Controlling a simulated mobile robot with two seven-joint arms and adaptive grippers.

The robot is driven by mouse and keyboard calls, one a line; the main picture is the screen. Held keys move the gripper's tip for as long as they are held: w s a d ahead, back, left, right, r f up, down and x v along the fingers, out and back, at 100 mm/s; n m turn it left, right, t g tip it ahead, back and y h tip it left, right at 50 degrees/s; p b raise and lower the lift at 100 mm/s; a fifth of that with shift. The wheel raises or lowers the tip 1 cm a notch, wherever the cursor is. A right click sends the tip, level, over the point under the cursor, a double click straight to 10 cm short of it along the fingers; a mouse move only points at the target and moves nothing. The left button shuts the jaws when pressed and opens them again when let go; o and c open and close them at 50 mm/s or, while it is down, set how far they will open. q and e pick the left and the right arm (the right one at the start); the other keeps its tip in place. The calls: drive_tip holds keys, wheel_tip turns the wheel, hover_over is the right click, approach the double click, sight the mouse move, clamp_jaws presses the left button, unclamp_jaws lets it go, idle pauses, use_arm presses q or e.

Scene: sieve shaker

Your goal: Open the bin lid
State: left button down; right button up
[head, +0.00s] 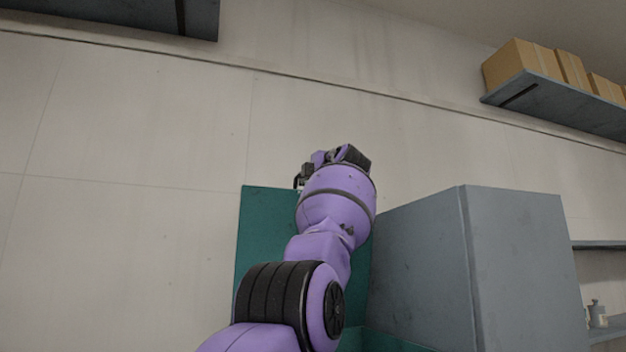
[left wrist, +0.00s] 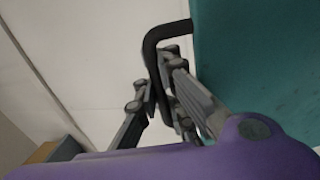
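The teal bin lid (head: 265,225) stands raised and upright behind my left arm in the head view. It also fills the right side of the left wrist view (left wrist: 260,65). A black bar handle (left wrist: 152,46) sticks out from the lid's edge. My left gripper (left wrist: 160,88) has its fingers close on both sides of this handle and looks shut on it. In the head view my left gripper (head: 334,158) is near the lid's top edge, its fingers mostly hidden by the wrist. My right gripper is in neither view.
A tall grey cabinet (head: 515,270) stands just right of the lid. A strip of teal (head: 385,342) shows low beside it. A wall shelf (head: 555,103) with cardboard boxes (head: 522,65) is at upper right.

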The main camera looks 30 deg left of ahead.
use_arm(q)
drive_tip(key=c, duration=1.8)
unclamp_jaws()
drive_tip(key=shift+d, duration=0.15)
drive_tip(key=shift+c, duration=0.2)
drive_tip(key=v, duration=1.2)
